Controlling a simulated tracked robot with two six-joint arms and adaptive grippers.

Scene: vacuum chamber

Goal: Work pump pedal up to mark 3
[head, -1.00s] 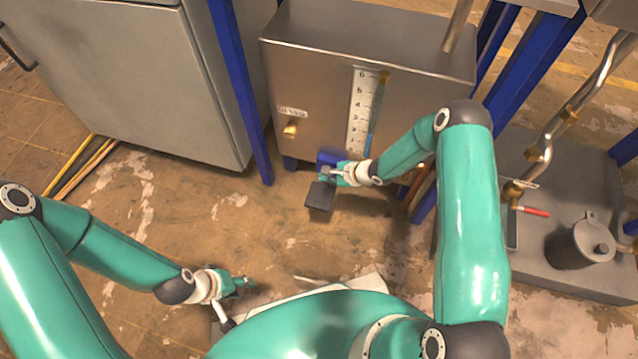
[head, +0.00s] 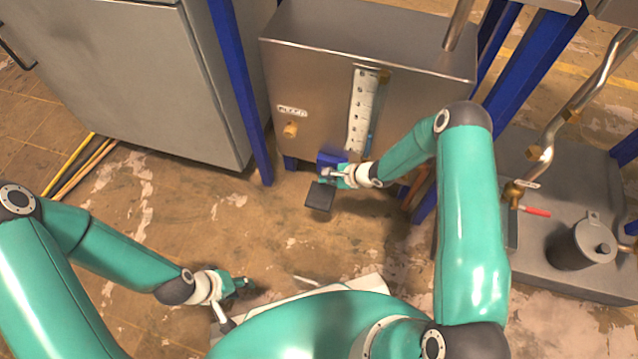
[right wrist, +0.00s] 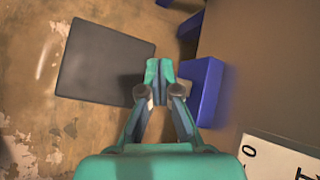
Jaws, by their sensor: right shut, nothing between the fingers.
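The pump pedal is a flat dark square plate (head: 319,197) low in front of the steel tank; it also shows in the right wrist view (right wrist: 103,60). My right gripper (head: 328,175) is shut and empty, at the pedal's far edge beside a blue bracket (head: 331,159). In the right wrist view my right gripper (right wrist: 159,72) has its tips together, by the plate's right edge; I cannot tell whether they touch it. The white scale (head: 361,110) is on the tank front; a blue strip shows beside its lower part. My left gripper (head: 243,284) is away, its opening unclear.
The steel tank (head: 300,70) stands behind the pedal between blue posts (head: 241,95). A grey cabinet (head: 120,75) is at left. A grey pump base with a canister (head: 582,243) and a red-handled valve (head: 536,212) is at right. Floor left of the pedal is clear.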

